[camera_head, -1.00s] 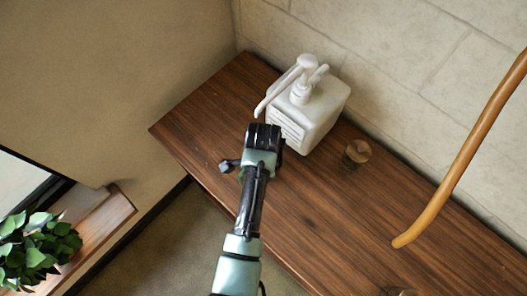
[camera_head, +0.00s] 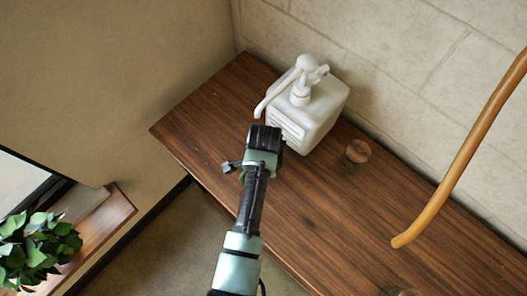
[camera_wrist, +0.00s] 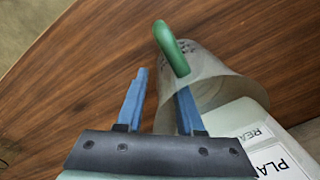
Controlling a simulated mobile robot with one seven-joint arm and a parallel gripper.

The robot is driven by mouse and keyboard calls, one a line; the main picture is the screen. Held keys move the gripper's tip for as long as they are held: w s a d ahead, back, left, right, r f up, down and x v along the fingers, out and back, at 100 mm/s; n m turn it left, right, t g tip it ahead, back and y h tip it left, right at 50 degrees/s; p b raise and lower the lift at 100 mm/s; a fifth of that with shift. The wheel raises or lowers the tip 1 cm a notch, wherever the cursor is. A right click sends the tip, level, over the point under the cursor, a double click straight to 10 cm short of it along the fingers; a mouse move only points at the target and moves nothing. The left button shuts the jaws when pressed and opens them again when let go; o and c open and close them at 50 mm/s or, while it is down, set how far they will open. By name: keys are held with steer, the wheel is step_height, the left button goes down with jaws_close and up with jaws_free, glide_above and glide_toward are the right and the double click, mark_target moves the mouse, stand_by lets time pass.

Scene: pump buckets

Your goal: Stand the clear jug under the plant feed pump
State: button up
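The clear jug (camera_wrist: 222,88) shows in the wrist view as a see-through grey cylinder with a green handle (camera_wrist: 172,48). It is beside the white plant feed pump bottle (camera_wrist: 285,160). My gripper (camera_wrist: 162,80) is open, its two blue fingers apart, with the right finger overlapping the jug's wall near the handle's lower end. I cannot tell whether it touches. In the head view the pump bottle (camera_head: 317,118) stands on the wooden bench, its spout (camera_head: 275,95) pointing down-left towards my gripper (camera_head: 264,132). My arm hides the jug there.
The wooden bench (camera_head: 205,105) runs along the pale block wall. A curved orange-brown rod (camera_head: 462,160) crosses the right side. A leafy plant (camera_head: 38,245) is at lower left. The bench's left end is clear.

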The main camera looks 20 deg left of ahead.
steer(key=r, duration=1.2)
steer(key=shift+s+d+r, duration=0.15)
steer(key=shift+s, duration=0.05)
